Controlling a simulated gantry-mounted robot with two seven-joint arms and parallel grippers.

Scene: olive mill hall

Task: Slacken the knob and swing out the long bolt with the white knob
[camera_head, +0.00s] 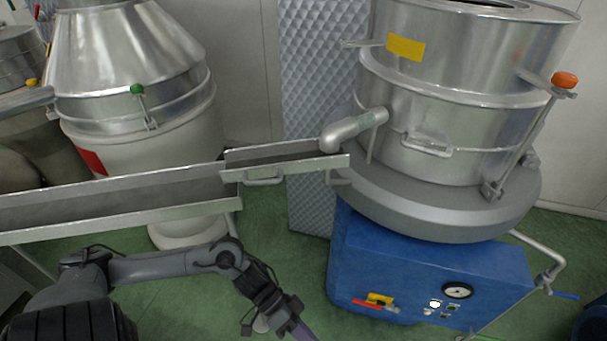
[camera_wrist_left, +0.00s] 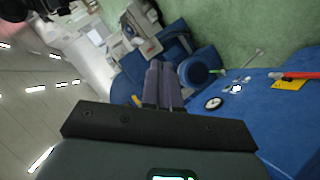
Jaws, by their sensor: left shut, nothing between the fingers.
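No bolt with a white knob is clear in either view. In the head view a long bolt (camera_head: 522,140) with an orange knob (camera_head: 565,79) stands tilted against the right side of the steel vessel (camera_head: 450,127). A short bolt with a green knob (camera_head: 137,88) is on the steel cone-topped vessel at the left. A yellow knob (camera_head: 31,82) shows at the far left edge. My left gripper (camera_head: 301,333) is low at the bottom of the head view, left of the blue base and apart from these bolts. Its fingers (camera_wrist_left: 163,86) are together and empty in the left wrist view.
A steel trough (camera_head: 120,202) runs across the left, above my left arm. The blue base (camera_head: 420,262) carries a gauge (camera_head: 457,290), a white button (camera_head: 435,303) and a red handle (camera_head: 368,305). A bent pipe (camera_head: 354,130) juts from the vessel. Green floor shows between machines.

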